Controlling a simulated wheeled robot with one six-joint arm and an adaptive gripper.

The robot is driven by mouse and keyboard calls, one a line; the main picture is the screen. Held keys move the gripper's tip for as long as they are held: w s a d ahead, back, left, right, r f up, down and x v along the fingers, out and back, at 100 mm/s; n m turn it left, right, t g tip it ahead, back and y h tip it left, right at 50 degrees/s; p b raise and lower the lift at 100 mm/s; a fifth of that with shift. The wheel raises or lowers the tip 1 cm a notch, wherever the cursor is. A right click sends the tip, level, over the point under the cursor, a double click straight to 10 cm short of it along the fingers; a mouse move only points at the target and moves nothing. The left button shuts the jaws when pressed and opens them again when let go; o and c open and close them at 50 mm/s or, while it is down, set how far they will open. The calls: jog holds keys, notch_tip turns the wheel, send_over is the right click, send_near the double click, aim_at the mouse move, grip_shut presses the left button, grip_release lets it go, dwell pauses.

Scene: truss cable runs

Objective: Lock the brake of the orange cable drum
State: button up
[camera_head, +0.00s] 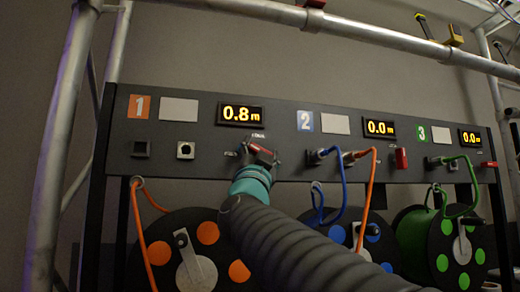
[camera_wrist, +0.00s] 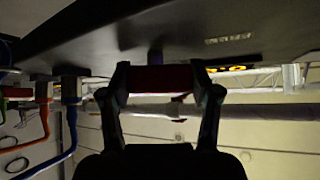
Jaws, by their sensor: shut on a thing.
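The orange cable drum (camera_head: 208,232) hangs at the lower left under panel section 1, with a grey crank plate on its face. Its display (camera_head: 240,113) reads 0.8 m. My gripper (camera_head: 260,158) is at the panel below this display, shut on a red brake lever (camera_head: 261,151). In the wrist view, the red lever (camera_wrist: 162,78) lies crosswise between the two fingers of my gripper (camera_wrist: 161,88). My gripper and arm hide part of the lever's mount and the drum's right side. I cannot tell the lever's exact angle.
Blue (camera_head: 340,234) and green (camera_head: 412,240) drums stand to the right. Section 2's red lever (camera_head: 401,158) hangs down; section 3's (camera_head: 489,164) lies sideways. An orange cable (camera_head: 370,190) and a blue cable (camera_head: 341,200) hang close right of my gripper. A truss pole (camera_head: 62,150) stands left.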

jog(key=m+g+h, duration=0.2)
jog(key=m+h, duration=0.1)
jog(key=m, duration=0.2)
jog(key=m+g+h, duration=0.3)
jog(key=m, duration=0.1)
jog(key=shift+a+r+m, duration=0.1)
jog(key=shift+m, duration=0.3)
jog(key=shift+m+g, duration=1.2)
jog(key=shift+m, duration=0.2)
jog(key=shift+d+m+g, duration=0.2)
jog(key=shift+m+g, duration=0.7)
jog(key=shift+m, duration=0.1)
jog(key=o, duration=1.2)
jog(key=shift+c, duration=0.2)
jog(key=shift+s+a, duration=0.3)
jog(key=shift+s, duration=0.2)
jog(key=v, duration=1)
jog(key=shift+s, duration=0.35)
jog(key=shift+a, duration=0.15)
